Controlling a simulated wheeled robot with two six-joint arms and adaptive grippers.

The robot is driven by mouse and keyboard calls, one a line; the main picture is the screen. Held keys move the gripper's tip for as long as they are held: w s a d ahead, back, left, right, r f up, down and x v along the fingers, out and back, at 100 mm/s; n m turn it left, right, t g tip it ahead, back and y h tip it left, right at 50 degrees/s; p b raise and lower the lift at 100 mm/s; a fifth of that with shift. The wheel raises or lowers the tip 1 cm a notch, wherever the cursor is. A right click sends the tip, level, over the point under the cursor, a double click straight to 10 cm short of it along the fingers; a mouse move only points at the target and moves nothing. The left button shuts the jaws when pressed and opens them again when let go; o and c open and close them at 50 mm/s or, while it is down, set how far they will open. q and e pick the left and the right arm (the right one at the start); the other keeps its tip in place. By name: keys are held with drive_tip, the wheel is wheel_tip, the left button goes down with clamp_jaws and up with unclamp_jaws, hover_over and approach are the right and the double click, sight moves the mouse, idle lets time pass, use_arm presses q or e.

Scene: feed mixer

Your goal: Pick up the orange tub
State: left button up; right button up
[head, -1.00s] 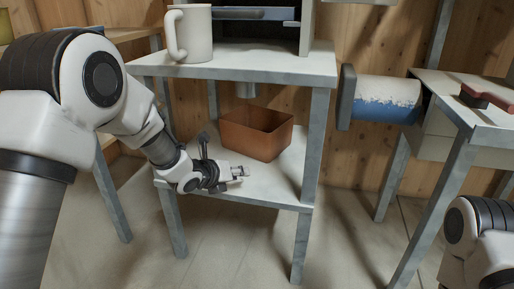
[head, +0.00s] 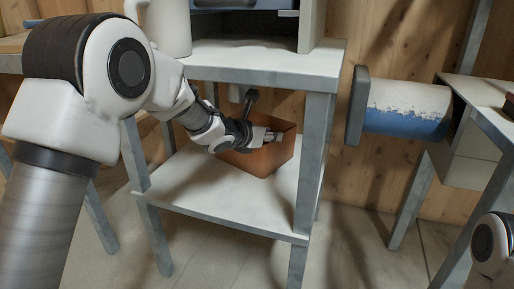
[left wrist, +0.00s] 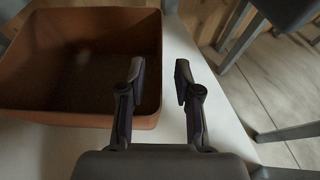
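The orange tub (head: 264,161) is an open-topped, orange-brown box on the lower shelf (head: 215,204) of the stand. My left gripper (head: 274,137) is at the tub's top in the head view and covers part of its rim. In the left wrist view the tub (left wrist: 60,119) fills the upper left and looks empty. There, my left gripper (left wrist: 158,85) is open. One finger is over the tub's inside and the other is outside its right wall, with that wall between them. I cannot tell whether either finger touches it. My right gripper is out of view.
The upper shelf (head: 262,69) of the stand is close above the left arm and holds a white mug (head: 168,28). The stand's front right leg (head: 305,170) is beside the tub. A blue-and-white cylinder (head: 405,108) sticks out at right. The front of the lower shelf is clear.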

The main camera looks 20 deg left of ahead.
use_arm(q)
drive_tip(key=x, duration=0.2)
drive_tip(key=b+x, duration=0.1)
drive_tip(key=x, duration=0.1)
drive_tip(key=shift+w+d+f+b, duration=0.15)
drive_tip(key=shift+f+b, duration=0.15)
drive_tip(key=shift+f, duration=0.2)
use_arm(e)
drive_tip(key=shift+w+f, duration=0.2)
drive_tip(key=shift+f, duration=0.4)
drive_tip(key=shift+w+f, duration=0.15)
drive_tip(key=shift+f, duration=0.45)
use_arm(q)
drive_tip(key=shift+w+d, duration=0.1)
drive_tip(key=shift+w, duration=0.1)
drive_tip(key=shift+r, duration=0.1)
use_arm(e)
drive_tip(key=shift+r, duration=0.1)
use_arm(q)
clamp_jaws()
